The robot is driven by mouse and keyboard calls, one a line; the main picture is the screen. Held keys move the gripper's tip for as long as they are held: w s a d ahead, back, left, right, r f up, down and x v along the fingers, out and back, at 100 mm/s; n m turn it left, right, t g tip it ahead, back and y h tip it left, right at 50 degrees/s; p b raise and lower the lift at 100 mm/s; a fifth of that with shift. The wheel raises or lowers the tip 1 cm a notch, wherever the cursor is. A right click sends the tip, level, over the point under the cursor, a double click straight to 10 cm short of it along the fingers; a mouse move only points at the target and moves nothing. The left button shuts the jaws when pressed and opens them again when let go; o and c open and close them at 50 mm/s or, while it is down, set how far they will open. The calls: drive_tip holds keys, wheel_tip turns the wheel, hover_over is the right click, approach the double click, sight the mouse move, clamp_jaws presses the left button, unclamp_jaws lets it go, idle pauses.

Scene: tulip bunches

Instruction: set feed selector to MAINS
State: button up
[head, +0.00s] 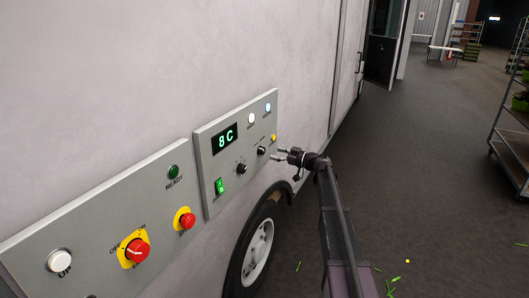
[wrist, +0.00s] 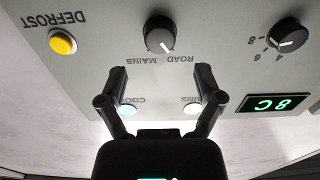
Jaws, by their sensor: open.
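The feed selector is a black round knob (wrist: 160,35) with a white pointer line, on a grey panel (wrist: 100,55). Its labels, upside down in the wrist view, read ROAD and MAINS. The pointer seems to slant toward ROAD. In the head view the knob (head: 261,150) sits at the panel's lower right. My gripper (wrist: 160,75) is open and empty, its fingertips spread wider than the knob and short of it in the picture. In the head view my gripper (head: 278,154) is just right of the knob, facing the panel. I see no contact.
The yellow DEFROST button (wrist: 63,42) and the temperature knob (wrist: 288,38) flank the selector. A green display (head: 225,139) reads 8C. A lower panel has a red rotary switch (head: 136,250). A wheel (head: 258,252) is below. Open floor lies right, with a shelf trolley (head: 512,150).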

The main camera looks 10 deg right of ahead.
sight(264, 150)
drive_tip(key=shift+x, duration=2.95)
drive_tip(key=shift+s, duration=0.1)
drive_tip(key=c, duration=1.2)
